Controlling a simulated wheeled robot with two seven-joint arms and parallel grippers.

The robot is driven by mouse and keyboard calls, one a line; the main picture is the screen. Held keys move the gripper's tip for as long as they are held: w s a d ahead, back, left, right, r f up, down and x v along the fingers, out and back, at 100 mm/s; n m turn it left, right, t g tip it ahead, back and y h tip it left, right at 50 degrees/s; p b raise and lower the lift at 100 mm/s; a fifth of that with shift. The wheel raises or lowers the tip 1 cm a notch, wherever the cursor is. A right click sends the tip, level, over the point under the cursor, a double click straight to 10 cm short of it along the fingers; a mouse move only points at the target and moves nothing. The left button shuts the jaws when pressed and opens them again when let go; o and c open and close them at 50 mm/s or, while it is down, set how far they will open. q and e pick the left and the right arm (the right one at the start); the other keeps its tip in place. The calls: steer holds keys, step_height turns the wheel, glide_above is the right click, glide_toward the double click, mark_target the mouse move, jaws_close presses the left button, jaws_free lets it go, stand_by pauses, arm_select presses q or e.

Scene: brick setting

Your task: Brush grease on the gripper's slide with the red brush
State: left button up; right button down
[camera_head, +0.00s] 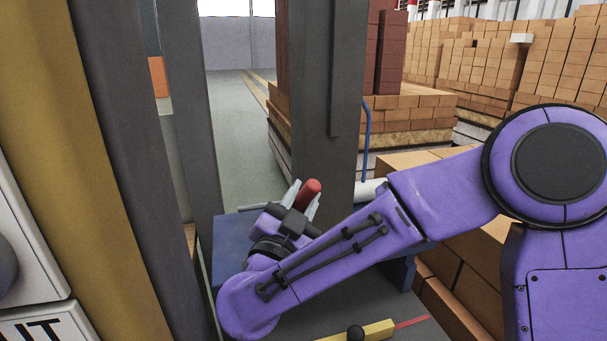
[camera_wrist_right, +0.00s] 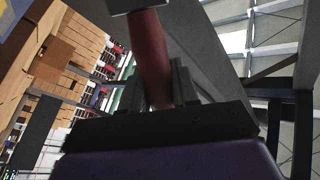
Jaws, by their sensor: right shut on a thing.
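My right gripper (camera_head: 303,200) is at the end of the purple arm that comes in from the right. It is shut on a red brush (camera_head: 311,190) in front of a dark grey upright post. In the right wrist view the red handle (camera_wrist_right: 151,62) stands between the gripper's fingers (camera_wrist_right: 158,88), with a metal collar at the top edge. The bristles are out of view. A dark grey post (camera_head: 312,120) with a narrow raised strip stands just behind the gripper; I cannot tell whether it is the slide. My left gripper is not in view.
More grey uprights (camera_head: 185,110) and a yellow post (camera_head: 60,150) stand at the left. A blue surface (camera_head: 232,240) lies below the gripper. A yellow bar (camera_head: 378,330) with a black knob is at the bottom. Brick stacks (camera_head: 405,110) fill the right and back. An open floor (camera_head: 235,120) shows between posts.

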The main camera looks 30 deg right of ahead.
steer(key=shift+r+p, duration=0.85)
steer(key=shift+r, duration=0.55)
steer(key=shift+a+f+b, duration=0.1)
steer(key=shift+f+b, duration=0.3)
steer(key=shift+f, duration=0.2)
